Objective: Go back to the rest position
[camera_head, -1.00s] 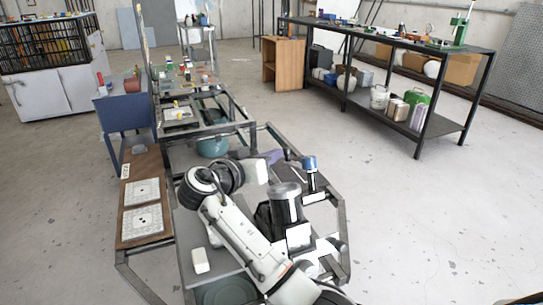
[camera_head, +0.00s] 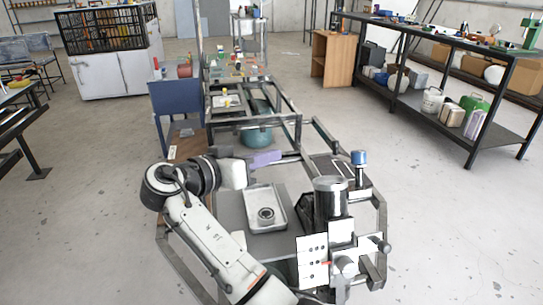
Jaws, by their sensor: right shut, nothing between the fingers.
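My right arm comes up from the bottom and bends at the elbow on the left. Its forearm points right over the dark cart, and the slim lavender gripper (camera_head: 268,158) at its end is shut and empty. The gripper appears in front of the cart's frame, below the teal bowl (camera_head: 257,138); I cannot tell the exact gap. My left gripper is out of view. A silver tray (camera_head: 283,222) with a round ring-like part (camera_head: 266,214) lies on the grey cart top (camera_head: 233,215).
A grey metal cylinder (camera_head: 331,198) and a blue-topped post (camera_head: 359,160) stand right of the tray. A long dark workbench (camera_head: 452,47) is at the back right. Open floor (camera_head: 450,225) lies on the right.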

